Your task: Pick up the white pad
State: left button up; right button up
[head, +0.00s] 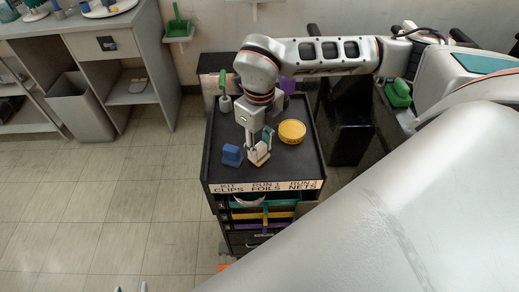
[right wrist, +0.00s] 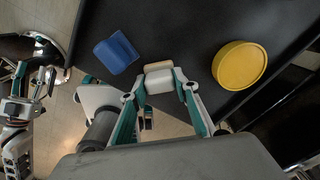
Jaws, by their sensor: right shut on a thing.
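The white pad (right wrist: 158,79), a small pale block with a tan edge, sits between the fingers of my right gripper (right wrist: 160,88) in the right wrist view. The fingers are shut on its two sides. In the head view my right gripper (head: 259,150) points down over the front part of the black cart top (head: 226,180); the pad is small and partly hidden there. I cannot tell whether it touches the cart top. My left gripper (head: 131,289) shows only its two fingertips at the bottom edge, apart and empty.
A blue block (head: 231,155) stands left of my right gripper, and a round yellow tub (head: 292,131) stands to its right. A green-handled brush (head: 224,96) is at the cart's back left. Labelled drawers (head: 262,215) are below the cart top. The floor at left is clear.

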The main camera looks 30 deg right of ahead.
aim_at(260, 146)
notch_tip(260, 146, up, 20)
dwell(0.6)
jog(key=o, duration=0.6)
jog(key=c, duration=0.4)
